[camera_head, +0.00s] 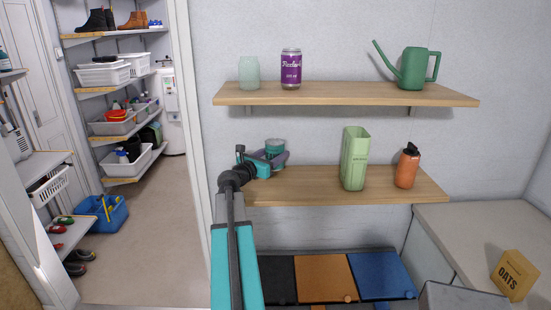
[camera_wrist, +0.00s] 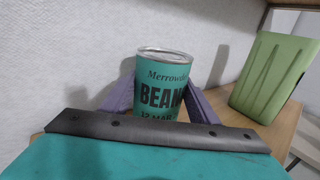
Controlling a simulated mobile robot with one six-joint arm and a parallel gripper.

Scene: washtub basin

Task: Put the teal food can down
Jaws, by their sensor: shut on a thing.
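The teal food can (camera_wrist: 162,75) is upright between the purple fingers of my gripper (camera_wrist: 160,108) in the wrist view. Its label reads "Merrowdown" in part and "BEAN" in part; its lower end is hidden behind my gripper's dark edge. In the head view the can (camera_head: 275,146) shows at the left end of the lower wooden shelf (camera_head: 305,190), close to the wall, with my gripper (camera_head: 276,158) shut around it. My arm covers the shelf's left front corner. I cannot tell whether the can's base touches the shelf.
A green container (camera_head: 355,158) and an orange bottle (camera_head: 406,166) stand further right on the lower shelf. Bare shelf lies between the can and the container. The upper shelf (camera_head: 340,95) above holds a glass jar (camera_head: 249,73), a purple can (camera_head: 291,70) and a green watering can (camera_head: 412,69).

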